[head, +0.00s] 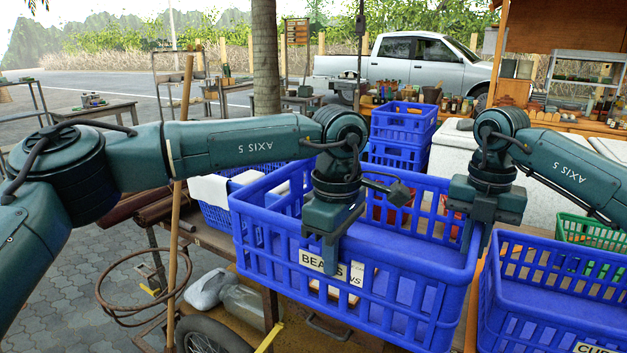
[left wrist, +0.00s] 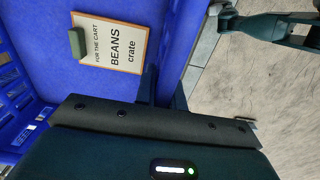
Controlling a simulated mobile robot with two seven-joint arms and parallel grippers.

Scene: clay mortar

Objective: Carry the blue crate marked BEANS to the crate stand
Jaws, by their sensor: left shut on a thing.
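The blue crate marked BEANS (head: 395,290) is in the middle of the head view, with its label on the near wall. I cannot make out which thing is the crate stand.
Another blue crate (head: 560,305) stands close on the right, with a green crate (head: 592,232) behind it. Stacked blue crates (head: 402,122) stand beyond. A wooden pole (head: 180,215), a wheel (head: 208,338) and a metal hoop (head: 140,312) are at the left. Paving (head: 75,300) lies open at lower left.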

